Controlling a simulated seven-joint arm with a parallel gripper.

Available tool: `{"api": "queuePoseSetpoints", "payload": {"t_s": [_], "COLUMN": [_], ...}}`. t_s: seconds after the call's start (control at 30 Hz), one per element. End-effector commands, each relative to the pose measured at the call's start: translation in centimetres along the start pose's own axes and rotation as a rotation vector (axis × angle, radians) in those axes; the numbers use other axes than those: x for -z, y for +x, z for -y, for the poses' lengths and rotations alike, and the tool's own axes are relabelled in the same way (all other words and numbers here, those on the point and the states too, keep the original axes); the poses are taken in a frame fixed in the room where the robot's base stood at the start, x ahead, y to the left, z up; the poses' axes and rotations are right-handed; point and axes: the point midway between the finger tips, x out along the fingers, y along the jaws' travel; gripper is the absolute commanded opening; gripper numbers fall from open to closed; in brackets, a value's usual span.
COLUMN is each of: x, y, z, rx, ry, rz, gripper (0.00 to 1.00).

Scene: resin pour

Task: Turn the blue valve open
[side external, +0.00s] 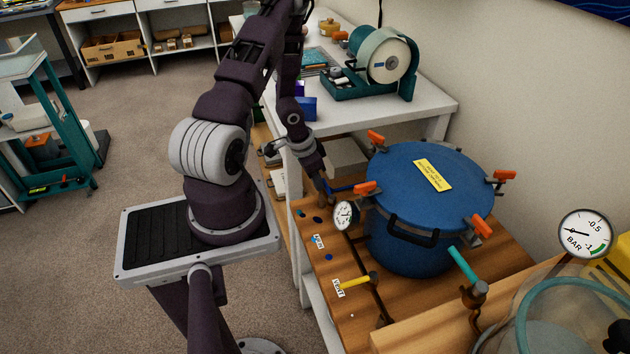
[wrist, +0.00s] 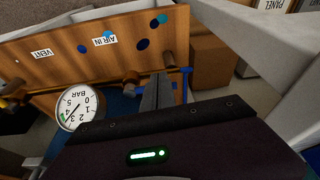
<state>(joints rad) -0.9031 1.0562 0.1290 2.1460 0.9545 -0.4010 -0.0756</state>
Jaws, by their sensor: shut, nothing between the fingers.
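The blue valve's handle (side external: 343,188) shows as a short blue bar at the left of the blue pressure pot (side external: 430,190). In the wrist view the blue handle (wrist: 187,85) stands just right of my fingers. My gripper (side external: 328,196) points down beside the handle, over the wooden bench. In the wrist view my gripper (wrist: 158,92) has its two grey fingers together with nothing between them. I cannot tell whether they touch the handle. The valve's body is partly hidden by my fingers.
A round gauge (side external: 344,215) sits close to my gripper. The yellow valve handle (side external: 357,283) lies nearer the front, by the VENT label (side external: 338,288). An AIR IN label (wrist: 103,39) is on the wood. Orange clamps (side external: 365,188) ring the pot's lid.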

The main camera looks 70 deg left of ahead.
Motion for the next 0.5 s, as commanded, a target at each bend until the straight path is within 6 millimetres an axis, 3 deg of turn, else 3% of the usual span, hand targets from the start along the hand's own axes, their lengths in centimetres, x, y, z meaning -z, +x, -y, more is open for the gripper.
{"api": "queuePoseSetpoints", "payload": {"t_s": [0.03, 0.17, 0.27, 0.4, 0.5], "x": [1.3, 1.0, -0.2, -3.3, -3.3], "y": [0.1, -0.1, -0.6, -1.8, -4.9], "z": [0.0, 0.1, 0.2, 0.4, 0.7], "rx": [0.001, 0.002, 0.003, 0.002, 0.008], "ry": [0.007, 0.007, 0.004, -0.003, 0.0], "rz": [-0.034, -0.034, -0.027, -0.007, -0.012], "gripper": [0.0, 0.0, 0.0, 0.0, 0.0]}}
